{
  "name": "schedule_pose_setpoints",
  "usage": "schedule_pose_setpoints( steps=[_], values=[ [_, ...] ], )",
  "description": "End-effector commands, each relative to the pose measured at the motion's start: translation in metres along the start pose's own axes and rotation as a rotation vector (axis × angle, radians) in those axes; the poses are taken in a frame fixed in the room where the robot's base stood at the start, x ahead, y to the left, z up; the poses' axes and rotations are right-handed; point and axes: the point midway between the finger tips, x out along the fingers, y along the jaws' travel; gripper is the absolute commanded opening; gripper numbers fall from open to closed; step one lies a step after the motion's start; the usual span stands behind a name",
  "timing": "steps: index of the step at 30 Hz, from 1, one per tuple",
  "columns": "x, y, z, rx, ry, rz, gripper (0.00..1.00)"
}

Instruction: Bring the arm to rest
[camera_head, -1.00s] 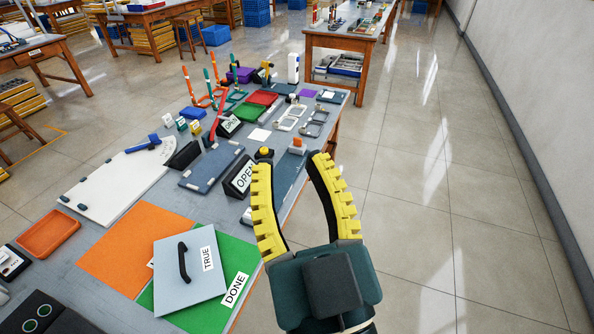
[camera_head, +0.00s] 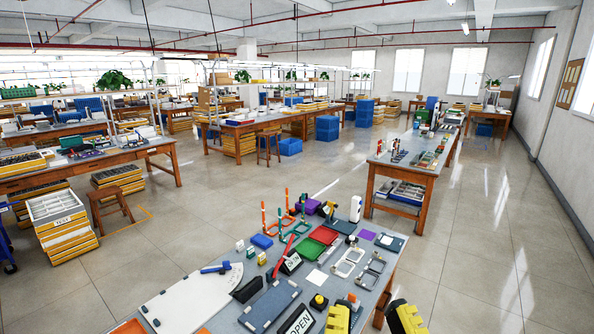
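Only the yellow ridged fingertips of my gripper (camera_head: 372,318) show, at the bottom edge of the head view. They are apart with nothing visible between them, so the gripper is open. It is by the right edge of the near workbench (camera_head: 393,262), beside a black OPEN sign (camera_head: 297,321) and a yellow button (camera_head: 318,301). The rest of my gripper and arm is below the frame.
The near bench holds a white board (camera_head: 190,300), a red tray (camera_head: 323,235), a green tray (camera_head: 306,248) and upright colored frames. A second workbench (camera_head: 413,172) stands behind. Open tiled floor (camera_head: 480,240) lies to the right.

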Motion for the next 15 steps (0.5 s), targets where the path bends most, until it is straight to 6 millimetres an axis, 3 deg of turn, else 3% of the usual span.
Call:
schedule_pose_setpoints(
  steps=[1, 12, 15],
  values=[
    [0.017, 0.0, -0.043, 0.001, 0.0, 0.0, 0.35],
    [0.073, 0.0, -0.192, 0.006, 0.0, 0.001, 0.35],
    [0.083, 0.0, -0.22, 0.007, 0.0, 0.001, 0.35]
  ],
)
